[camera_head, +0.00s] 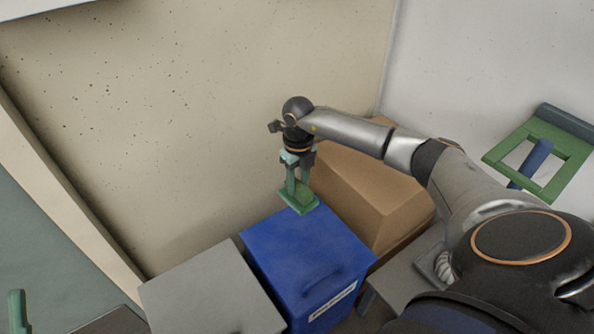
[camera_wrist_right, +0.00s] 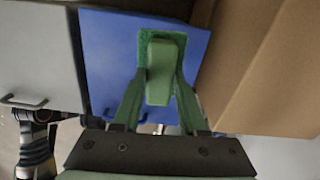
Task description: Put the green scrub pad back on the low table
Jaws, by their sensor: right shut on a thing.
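The green scrub pad (camera_head: 299,203) has a block-like grip on its upper side. My right gripper (camera_head: 298,182) is shut on that grip, with the pad below its fingertips. The pad shows over the far part of the blue cabinet's top, and I cannot tell whether it touches it. In the right wrist view the pad (camera_wrist_right: 143,60) shows around the grip, between the two green fingers. I cannot tell for sure which surface is the low table; a grey top (camera_head: 398,278) with a leg shows partly, right of the blue cabinet.
The blue cabinet (camera_head: 290,250) has a handle and a label in front. A grey cabinet (camera_head: 205,290) stands to its left, a brown box (camera_head: 375,190) behind it to the right. A beige wall (camera_head: 190,110) is behind. A green frame (camera_head: 545,150) is at right.

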